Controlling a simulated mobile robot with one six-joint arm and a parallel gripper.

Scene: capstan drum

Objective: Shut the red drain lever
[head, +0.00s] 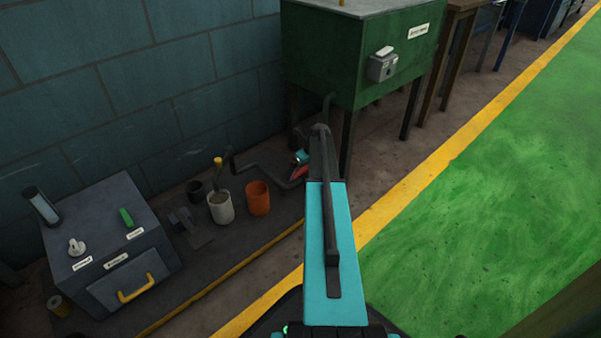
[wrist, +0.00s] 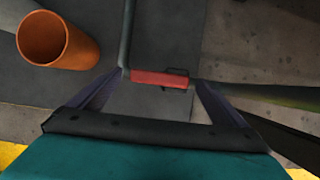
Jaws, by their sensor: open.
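The red lever (wrist: 160,79) shows in the wrist view as a short red bar at the end of a bent grey pipe (wrist: 124,35). A small dark piece sits at its right end. My gripper (wrist: 158,82) is open, with one dark finger on each side of the red bar. I cannot tell whether either finger touches it. In the head view a small red patch (head: 300,175) shows beside the teal part of my gripper (head: 301,158), left of my arm. My arm hides part of that area.
An orange cup (wrist: 57,40) stands left of the lever; a white cup (head: 221,208) is beside it in the head view. A green tank (head: 345,55) on dark legs stands behind. A grey box (head: 110,240) is at left. Green floor (head: 480,200) lies open at right.

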